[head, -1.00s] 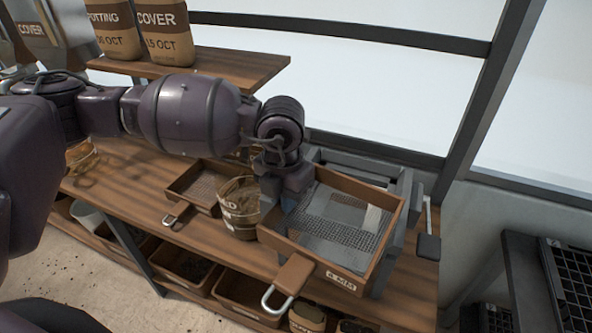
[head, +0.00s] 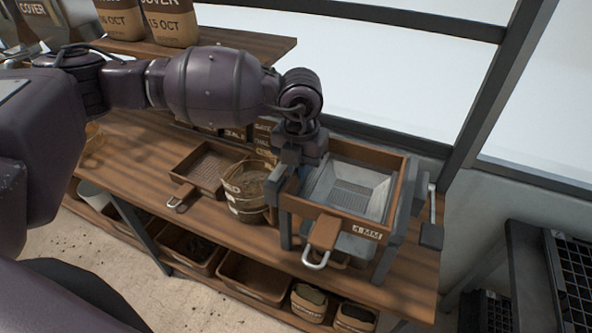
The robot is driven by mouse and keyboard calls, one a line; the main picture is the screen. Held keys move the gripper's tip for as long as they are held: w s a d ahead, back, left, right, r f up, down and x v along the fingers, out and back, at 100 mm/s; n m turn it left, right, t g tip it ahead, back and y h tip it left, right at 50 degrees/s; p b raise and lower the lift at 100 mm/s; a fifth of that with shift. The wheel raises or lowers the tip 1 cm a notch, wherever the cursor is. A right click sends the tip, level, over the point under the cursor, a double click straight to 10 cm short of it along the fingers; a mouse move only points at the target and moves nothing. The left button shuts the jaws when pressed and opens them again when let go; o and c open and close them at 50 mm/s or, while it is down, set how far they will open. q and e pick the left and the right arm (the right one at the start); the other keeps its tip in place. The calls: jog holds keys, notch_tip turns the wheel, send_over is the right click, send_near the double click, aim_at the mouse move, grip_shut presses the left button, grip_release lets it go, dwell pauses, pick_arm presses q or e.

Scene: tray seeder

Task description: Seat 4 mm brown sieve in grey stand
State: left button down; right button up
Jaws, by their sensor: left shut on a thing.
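The brown sieve (head: 342,222) has a wooden frame, a "4 MM" label and a front handle with a metal loop. It lies about level at the top of the grey stand (head: 404,205), between its side uprights. Whether it rests fully on the stand or sits slightly above cannot be told. A grey sloped hopper shows through its mesh. My left gripper (head: 292,178) is shut on the sieve's left wall near the back corner; its fingertips are partly hidden. My right gripper is not in view.
A second brown sieve (head: 181,188) lies further left on the wooden bench (head: 135,165).

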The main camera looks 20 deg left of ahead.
pick_arm(q)
jog(key=shift+w+d+f, duration=0.1)
jog(key=shift+w+f, duration=0.05)
jog(key=shift+w, duration=0.7)
jog(key=shift+w+f, duration=0.15)
jog(key=shift+w, duration=0.65)
jog(key=shift+w+d+f+b, duration=0.1)
jog(key=shift+w+f+b, duration=0.1)
jog(key=shift+w, duration=1)
jog(key=shift+w+f+b, duration=0.2)
jog(key=shift+w, duration=1)
jog(key=shift+f+b, duration=0.7)
jog(key=shift+f, duration=0.15)
jog(key=shift+f+b, duration=0.5)
jog(key=shift+f, duration=0.4)
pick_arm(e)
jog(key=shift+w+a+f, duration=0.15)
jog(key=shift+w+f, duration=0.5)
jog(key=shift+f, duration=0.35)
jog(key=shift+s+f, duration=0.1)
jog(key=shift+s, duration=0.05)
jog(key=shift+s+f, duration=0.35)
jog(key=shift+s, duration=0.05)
pick_arm(q)
jog(key=shift+f, duration=0.15)
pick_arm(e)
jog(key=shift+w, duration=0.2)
